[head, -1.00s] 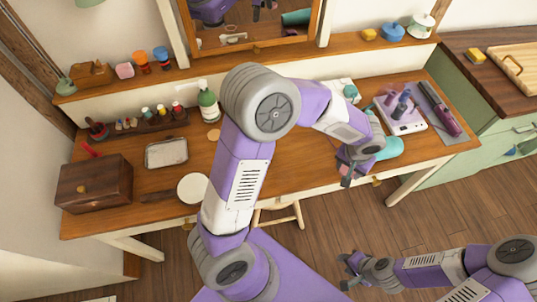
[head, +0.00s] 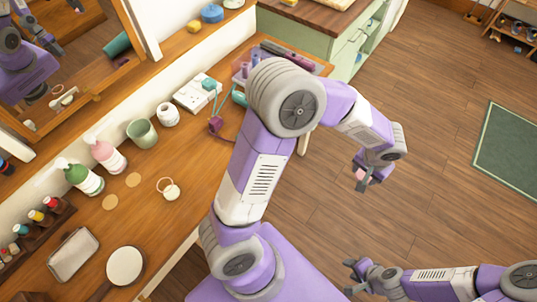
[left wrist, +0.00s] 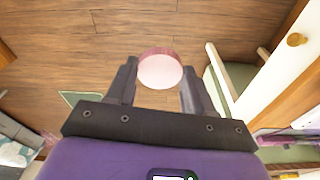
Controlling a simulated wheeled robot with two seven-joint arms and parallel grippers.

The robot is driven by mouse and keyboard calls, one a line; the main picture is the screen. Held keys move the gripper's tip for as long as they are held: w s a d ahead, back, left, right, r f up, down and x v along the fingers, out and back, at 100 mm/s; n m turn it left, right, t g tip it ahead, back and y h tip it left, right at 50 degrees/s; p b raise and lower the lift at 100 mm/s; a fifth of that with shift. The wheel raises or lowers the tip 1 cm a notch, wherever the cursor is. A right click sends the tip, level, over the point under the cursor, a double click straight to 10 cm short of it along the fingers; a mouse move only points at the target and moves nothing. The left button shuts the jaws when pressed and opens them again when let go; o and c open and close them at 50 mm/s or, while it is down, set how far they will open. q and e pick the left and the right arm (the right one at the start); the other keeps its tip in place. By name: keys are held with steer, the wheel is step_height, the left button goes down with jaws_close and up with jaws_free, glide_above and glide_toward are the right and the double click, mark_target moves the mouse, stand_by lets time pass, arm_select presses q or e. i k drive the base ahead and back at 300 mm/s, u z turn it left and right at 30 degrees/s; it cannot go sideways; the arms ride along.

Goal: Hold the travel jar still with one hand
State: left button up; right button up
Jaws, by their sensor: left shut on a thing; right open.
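The travel jar, a small round pink-topped jar (left wrist: 160,70), sits between the two fingers of my left gripper in the left wrist view. In the head view it shows as a small pink spot (head: 360,173) at the left gripper (head: 362,180). That gripper is shut on it and holds it in the air over the wooden floor, right of the dressing table. The jar's lower part is hidden from me. My right gripper (head: 352,277) is open and empty, lower in the head view, below the left one and apart from the jar.
The wooden dressing table (head: 190,190) runs along the left, with a pink bottle (head: 108,155), a green bottle (head: 82,177), a green cup (head: 142,133) and a round hand mirror (head: 124,266). A green cabinet (head: 350,50) stands behind. The floor at right is clear up to a green rug (head: 510,150).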

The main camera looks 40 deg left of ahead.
mark_target(167, 188)
steer(key=z, duration=0.35)
steer(key=i, duration=0.9)
steer(key=u, duration=4.25)
